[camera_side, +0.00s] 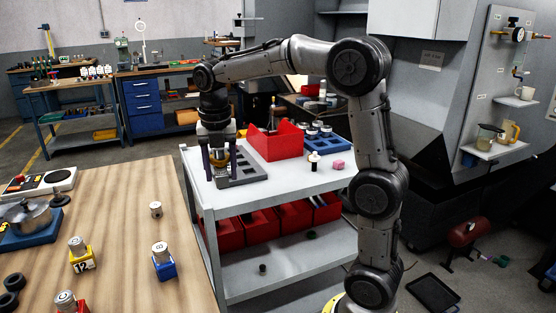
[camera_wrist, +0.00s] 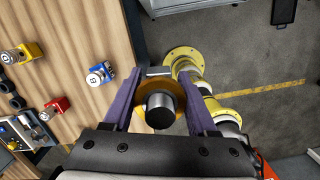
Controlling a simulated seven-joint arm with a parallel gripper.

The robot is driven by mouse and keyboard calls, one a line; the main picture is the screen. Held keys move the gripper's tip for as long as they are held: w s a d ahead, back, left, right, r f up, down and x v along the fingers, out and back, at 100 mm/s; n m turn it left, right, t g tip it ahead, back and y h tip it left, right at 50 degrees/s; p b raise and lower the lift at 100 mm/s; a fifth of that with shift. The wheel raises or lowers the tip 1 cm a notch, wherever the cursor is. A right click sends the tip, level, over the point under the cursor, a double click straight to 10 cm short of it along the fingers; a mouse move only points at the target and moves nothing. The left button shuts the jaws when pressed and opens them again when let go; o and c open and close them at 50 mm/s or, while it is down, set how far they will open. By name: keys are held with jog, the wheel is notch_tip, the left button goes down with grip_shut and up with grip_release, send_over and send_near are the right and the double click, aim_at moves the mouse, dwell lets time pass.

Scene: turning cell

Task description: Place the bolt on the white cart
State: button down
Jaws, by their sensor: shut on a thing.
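My gripper (camera_side: 220,172) points down at the left part of the white cart (camera_side: 300,182), by the grey slotted tray (camera_side: 242,169). Its purple fingers, also in the wrist view (camera_wrist: 160,96), are shut on a short silver-and-dark cylindrical metal part with an amber disc behind it, which I take to be the bolt (camera_wrist: 160,108). In the side view the fingers partly hide it. I cannot tell whether it touches the tray or cart.
A blue tray (camera_side: 325,141) with round parts, a small black-and-white piece (camera_side: 313,161) and a pink block (camera_side: 338,164) are on the cart. The wooden table (camera_side: 120,230) at left holds numbered blocks. The cart's front top is clear.

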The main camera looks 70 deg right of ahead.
jog(key=s+d+f+m, duration=0.15)
jog(key=d+m, duration=0.25)
jog(key=d, duration=1.2)
jog(key=s+d+f+m, duration=0.3)
jog(key=s+d+m, duration=0.1)
jog(key=s+d, duration=0.75)
send_over(293, 176)
jog(key=shift+g, duration=0.4)
jog(key=f, duration=1)
jog(key=shift+a, duration=0.25)
jog(key=shift+f, duration=1.55)
jog(key=shift+f, duration=0.15)
jog(key=shift+c, duration=1)
grip_release()
jog(key=shift+f, duration=0.1)
